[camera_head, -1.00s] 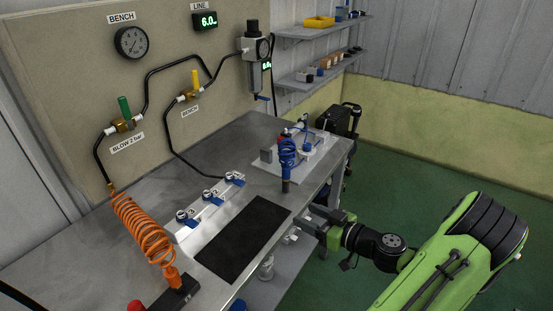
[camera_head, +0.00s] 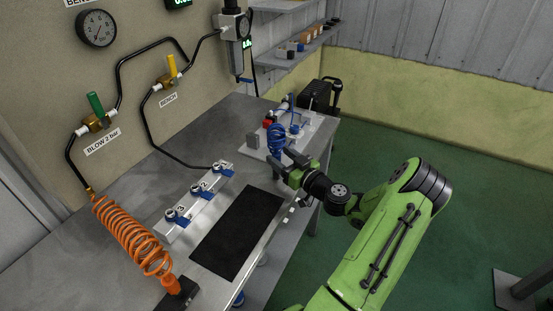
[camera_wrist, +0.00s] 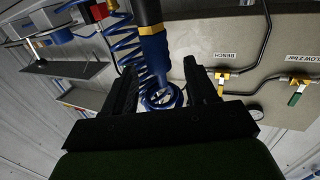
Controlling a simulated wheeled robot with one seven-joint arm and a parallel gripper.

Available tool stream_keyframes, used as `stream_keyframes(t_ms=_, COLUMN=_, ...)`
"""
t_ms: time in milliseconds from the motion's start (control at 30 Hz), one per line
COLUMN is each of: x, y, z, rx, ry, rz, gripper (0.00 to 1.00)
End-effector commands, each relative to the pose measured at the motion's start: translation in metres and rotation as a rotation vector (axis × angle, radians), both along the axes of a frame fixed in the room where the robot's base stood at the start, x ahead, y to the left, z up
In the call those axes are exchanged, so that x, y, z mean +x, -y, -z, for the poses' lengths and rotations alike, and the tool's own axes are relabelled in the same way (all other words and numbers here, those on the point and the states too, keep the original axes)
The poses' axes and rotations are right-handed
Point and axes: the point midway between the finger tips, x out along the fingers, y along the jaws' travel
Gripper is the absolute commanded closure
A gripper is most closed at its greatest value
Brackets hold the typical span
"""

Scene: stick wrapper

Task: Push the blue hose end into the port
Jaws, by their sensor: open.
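The coiled blue hose (camera_head: 277,139) hangs at the fixture on the far end of the bench. Its blue end piece with a yellow band (camera_wrist: 153,42) shows large in the wrist view, in the gap between the finger lines. My gripper (camera_head: 287,161) is open right by it; I cannot tell whether the fingers touch it. In the head view my gripper hides the hose's lower end. A pale block (camera_head: 196,207) with several numbered ports and blue levers lies on the bench, left of the dark mat. Which port is meant is not clear.
An orange coiled hose (camera_head: 132,236) stands at the near left of the bench. The dark mat (camera_head: 238,233) is bare. Wall valves, pipes and a gauge (camera_head: 96,28) line the board behind. Open floor lies to the right.

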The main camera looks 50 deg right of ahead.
Motion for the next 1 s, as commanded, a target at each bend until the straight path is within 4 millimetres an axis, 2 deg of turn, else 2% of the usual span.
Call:
stream_keyframes(t_ms=33, x=0.010, y=0.000, z=-0.001, rx=-0.002, ry=0.002, rz=-0.002, gripper=0.43)
stream_keyframes(t_ms=133, x=0.023, y=0.002, z=0.000, rx=0.000, ry=0.001, rz=-0.001, gripper=0.43)
stream_keyframes(t_ms=367, x=0.026, y=0.003, z=0.000, rx=0.000, ry=-0.001, rz=0.001, gripper=0.43)
stream_keyframes(t_ms=733, x=0.026, y=0.003, z=0.000, rx=0.000, ry=-0.001, rz=0.000, gripper=0.98)
stream_keyframes(t_ms=1000, x=0.026, y=0.003, z=-0.005, rx=-0.002, ry=0.000, rz=-0.001, gripper=1.00)
